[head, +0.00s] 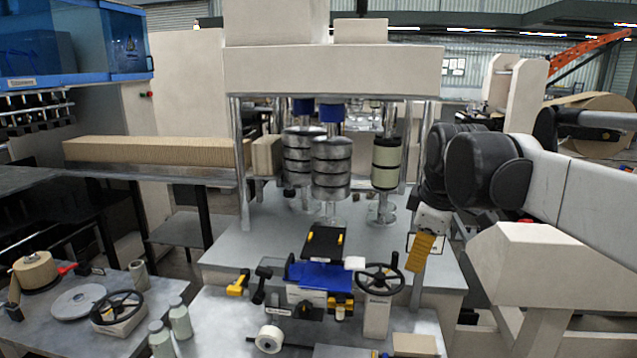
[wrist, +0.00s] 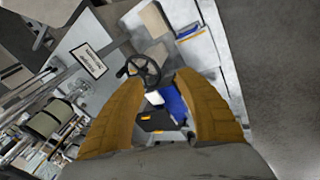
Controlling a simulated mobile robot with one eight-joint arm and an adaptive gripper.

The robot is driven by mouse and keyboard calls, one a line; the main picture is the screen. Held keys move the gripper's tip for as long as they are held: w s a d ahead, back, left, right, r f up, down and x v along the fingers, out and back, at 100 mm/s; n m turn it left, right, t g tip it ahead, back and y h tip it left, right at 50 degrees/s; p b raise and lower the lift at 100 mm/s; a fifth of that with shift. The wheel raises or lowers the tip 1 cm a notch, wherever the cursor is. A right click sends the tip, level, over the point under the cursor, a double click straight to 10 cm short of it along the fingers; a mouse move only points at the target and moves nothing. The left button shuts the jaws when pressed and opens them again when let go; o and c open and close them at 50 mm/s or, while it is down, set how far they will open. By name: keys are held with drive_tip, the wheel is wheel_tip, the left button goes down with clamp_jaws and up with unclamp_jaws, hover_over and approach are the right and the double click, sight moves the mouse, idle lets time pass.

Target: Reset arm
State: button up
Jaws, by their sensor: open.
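My gripper (head: 420,252) hangs at the right of the metal workbench in the head view, with its ribbed orange fingers pointing down. In the wrist view the two orange fingers of my gripper (wrist: 165,76) stand apart, with nothing held between them. Beyond them lie the blue part of the bench fixture (wrist: 172,100) and a black handwheel (wrist: 142,70). In the head view the handwheel (head: 380,280) is left of and below the fingers, apart from them. My arm comes in from the right, bent at dark joints.
Metal roller stacks (head: 332,168) and a beige-black roller (head: 387,163) stand behind the bench. A blue fixture (head: 315,273) sits mid-bench. A cardboard box (head: 414,344) lies at the front. A side table at left holds a tape roll (head: 35,270), bottles (head: 180,320) and another handwheel (head: 117,308).

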drive_tip(key=s+f+m+t+b, duration=0.2)
drive_tip(key=s+f+m+b, duration=0.2)
drive_tip(key=s+f+m, duration=0.8)
drive_tip(key=s+f, duration=0.6)
drive_tip(key=s, duration=0.3)
drive_tip(key=shift+a+t+b, duration=0.4)
